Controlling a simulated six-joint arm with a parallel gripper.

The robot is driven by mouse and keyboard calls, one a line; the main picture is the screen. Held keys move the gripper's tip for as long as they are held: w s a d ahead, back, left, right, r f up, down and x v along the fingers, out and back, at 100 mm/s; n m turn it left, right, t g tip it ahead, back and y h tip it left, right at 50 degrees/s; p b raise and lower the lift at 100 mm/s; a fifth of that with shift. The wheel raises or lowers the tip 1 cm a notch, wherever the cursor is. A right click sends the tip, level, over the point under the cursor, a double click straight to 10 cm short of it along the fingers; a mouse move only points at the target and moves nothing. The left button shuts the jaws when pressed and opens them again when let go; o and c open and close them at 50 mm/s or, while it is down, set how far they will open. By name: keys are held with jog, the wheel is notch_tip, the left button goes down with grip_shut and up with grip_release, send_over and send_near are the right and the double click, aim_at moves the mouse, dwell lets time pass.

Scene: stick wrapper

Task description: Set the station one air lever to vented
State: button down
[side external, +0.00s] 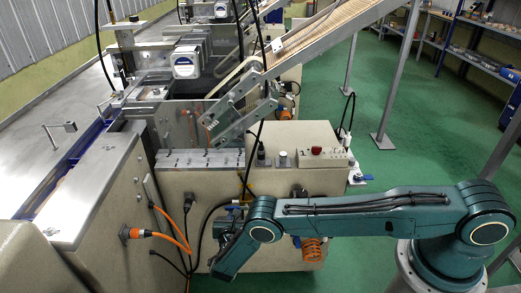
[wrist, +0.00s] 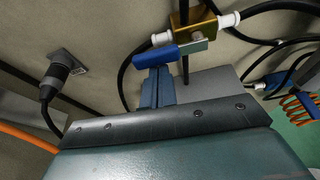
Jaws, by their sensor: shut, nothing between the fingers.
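The air lever (wrist: 160,54) has a blue grip on a silver bar and shows in the wrist view. It lies nearly level across the picture, its grip pointing left from a brass valve block (wrist: 190,27) with white hose fittings. My gripper (wrist: 157,72) is shut and empty, its blue fingers just below the grip. The fingertips overlap the grip's lower edge in this view; I cannot tell whether they touch. In the side external view my arm reaches left to the machine's front, where the lever is too small and covered to make out.
Black hoses run from the valve's fittings. A grey cable plug (wrist: 62,68) sits in the panel at left, and an orange coiled hose (wrist: 299,107) is at right. A control box with a red button (side external: 316,151) stands on the machine top. Green floor lies open behind my arm.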

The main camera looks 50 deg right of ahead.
jog(key=shift+r+m, duration=0.25)
jog(key=shift+m, duration=0.15)
notch_tip(320, 180, up, 2)
jog(key=m+t+y, duration=0.1)
jog(key=m+t, duration=0.1)
jog(key=m, duration=0.1)
jog(key=shift+r, duration=0.1)
jog(key=shift+s+d+r, duration=0.2)
jog(key=shift+d+r, duration=0.05)
jog(key=shift+r, duration=0.5)
jog(key=shift+s+d+r, duration=0.45)
jog(key=shift+r, duration=0.2)
jog(key=shift+w+a+f, duration=0.1)
jog(key=shift+w+a, duration=0.05)
send_near(233, 208)
jog(key=shift+s+a+r, duration=0.15)
jog(key=shift+s+a, duration=0.05)
jog(key=shift+a, duration=0.3)
jog(key=shift+s+a+r, duration=0.15)
jog(key=shift+s+a, duration=0.1)
jog(key=shift+a, duration=0.2)
